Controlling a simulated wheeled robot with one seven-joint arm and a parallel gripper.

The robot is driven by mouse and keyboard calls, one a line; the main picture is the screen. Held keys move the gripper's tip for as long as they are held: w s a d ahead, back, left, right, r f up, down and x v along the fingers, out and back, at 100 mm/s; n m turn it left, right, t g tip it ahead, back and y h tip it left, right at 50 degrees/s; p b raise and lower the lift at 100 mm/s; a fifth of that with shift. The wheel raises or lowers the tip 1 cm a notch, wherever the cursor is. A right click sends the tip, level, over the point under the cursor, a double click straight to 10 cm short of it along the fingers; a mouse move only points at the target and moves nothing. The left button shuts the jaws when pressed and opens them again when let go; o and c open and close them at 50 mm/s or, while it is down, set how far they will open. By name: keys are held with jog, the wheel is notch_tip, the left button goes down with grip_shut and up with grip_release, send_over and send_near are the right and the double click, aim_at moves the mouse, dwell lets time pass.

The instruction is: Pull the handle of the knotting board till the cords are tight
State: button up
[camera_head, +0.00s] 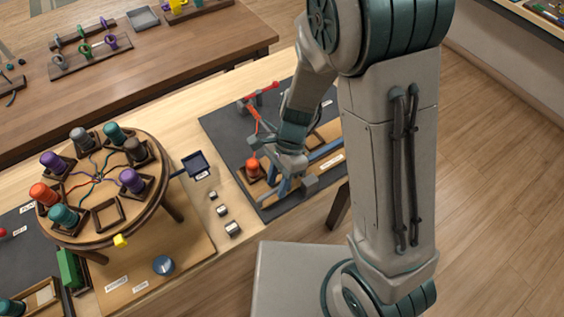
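A dark grey mat (222,125) lies on the bench in the middle, with the knotting fixture on it. A red cord or bar (255,112) runs down from a small red-ended piece (268,88) at the back. An orange-red bobbin (253,169) stands in a wooden holder at the left of the mat. A blue rail (325,151) runs to the right behind my gripper. My gripper (266,146) is low over the mat, close to the bobbin and the red cord. My wrist hides much of the fixture. I cannot tell which part is the handle, or whether my fingers touch it.
A round braiding stand (98,232) with several coloured bobbins fills the left. A small dark blue tray (195,164) and small blocks (222,211) lie between it and the mat. A brown table (180,70) stands behind. Open floor is at the right.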

jog(key=v, duration=1.3)
jog(key=s+d+r+n+t+h, duration=0.1)
jog(key=s+d+r+n+t, duration=0.2)
jog(key=d, duration=0.5)
jog(key=s+d+r+n+t+h, duration=0.1)
jog(key=s+d+r+n+t, duration=0.3)
jog(key=d+n, duration=0.4)
jog(key=shift+s+d+r+t, duration=0.2)
jog(key=shift+r+t, duration=0.1)
jog(key=shift+r, duration=0.55)
